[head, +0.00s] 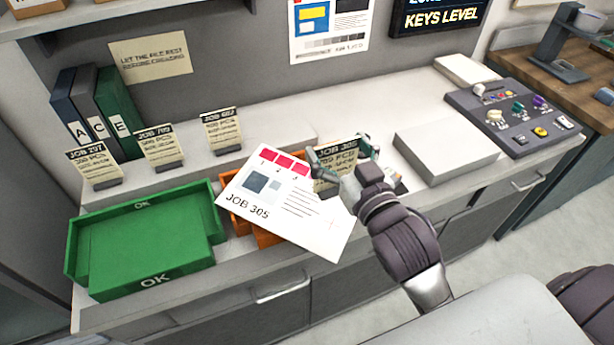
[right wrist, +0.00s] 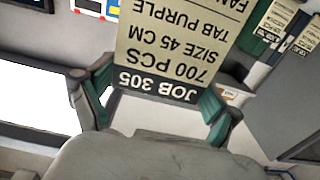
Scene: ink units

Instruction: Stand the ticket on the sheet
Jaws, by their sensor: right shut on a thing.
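The ticket, a cream card headed JOB 305 (head: 338,158), is upright in my right gripper (head: 342,172). The sheet, a large white page printed JOB 305 (head: 290,215) with pink squares, lies over an orange tray (head: 266,239). The ticket is at the sheet's upper right side in the head view; I cannot tell whether it touches the sheet. My left gripper is not in view.
A green tray (head: 145,243) marked OK stands left of the sheet. Other tickets, JOB 207 (head: 93,163) and two more, stand on the ledge behind. A pale block (head: 446,146) and a control panel (head: 515,115) are to the right.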

